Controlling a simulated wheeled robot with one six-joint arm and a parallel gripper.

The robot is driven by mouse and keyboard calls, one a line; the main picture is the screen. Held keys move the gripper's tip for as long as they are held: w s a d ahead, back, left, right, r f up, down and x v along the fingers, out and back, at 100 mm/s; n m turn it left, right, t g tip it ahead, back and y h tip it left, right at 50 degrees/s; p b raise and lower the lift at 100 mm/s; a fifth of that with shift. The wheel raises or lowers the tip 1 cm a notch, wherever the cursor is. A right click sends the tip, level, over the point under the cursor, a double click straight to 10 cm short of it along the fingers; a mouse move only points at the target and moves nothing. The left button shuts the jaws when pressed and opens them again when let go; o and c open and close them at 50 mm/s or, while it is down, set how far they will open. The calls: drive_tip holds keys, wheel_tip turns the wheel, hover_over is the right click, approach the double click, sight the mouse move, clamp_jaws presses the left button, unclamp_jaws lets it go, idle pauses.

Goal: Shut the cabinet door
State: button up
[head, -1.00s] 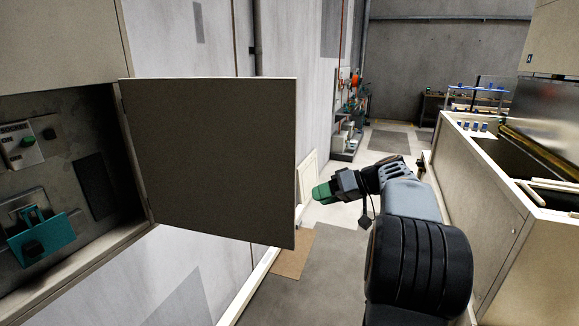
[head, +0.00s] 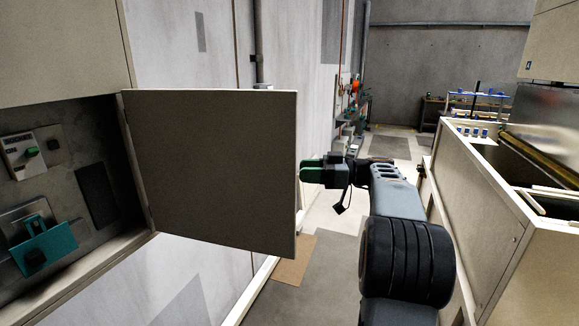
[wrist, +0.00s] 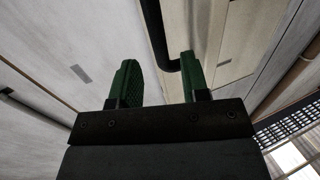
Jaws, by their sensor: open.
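The cabinet door (head: 215,165) is a flat grey-beige panel, hinged at its left edge and standing open. The cabinet (head: 85,215) at the left shows its open recess. My gripper (head: 304,174) is just right of the door's free edge in the head view, with its green fingers pointing left. I cannot tell whether the fingertips touch the door or are behind its edge. In the wrist view the two green fingers (wrist: 160,80) stand apart with nothing between them.
Inside the recess are a switch panel (head: 32,152) with a green button and a teal handle (head: 42,245). A beige hopper (head: 480,205) stands close on the right of my arm. The floor aisle (head: 385,145) beyond is largely clear. A grey wall runs behind the door.

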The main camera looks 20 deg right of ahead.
sight(288, 170)
drive_tip(key=shift+p+x, duration=0.6)
drive_tip(key=shift+x, duration=1.95)
drive_tip(key=shift+c, duration=0.3)
clamp_jaws()
